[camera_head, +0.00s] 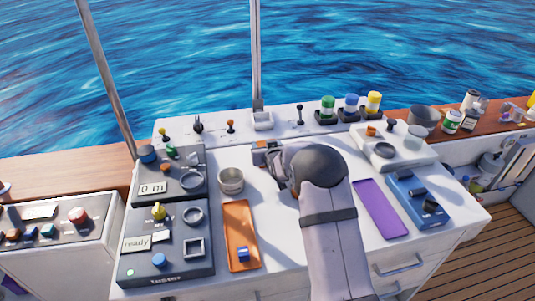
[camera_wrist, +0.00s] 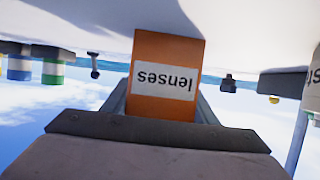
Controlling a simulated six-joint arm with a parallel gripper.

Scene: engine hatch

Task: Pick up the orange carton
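The orange carton (camera_wrist: 168,60) has a white label reading "lenses", which appears upside down in the wrist view. My gripper (camera_wrist: 165,100) has one grey finger along each side of the carton. No gap shows between fingers and carton, so it looks shut on it. The palm hides the carton's near end. In the head view my gripper (camera_head: 266,155) is low over the middle of the white console, pointing left. My arm and wrist cover most of the carton there. I cannot tell whether the carton touches the console top.
A metal cup (camera_head: 231,180) and an orange tray (camera_head: 240,222) are left of my arm. A purple mat (camera_head: 380,208) and a blue box (camera_head: 418,199) are right of it. Small levers (camera_head: 231,126) and coloured jars (camera_head: 351,106) line the back. Dark control panels (camera_head: 170,250) fill the left.

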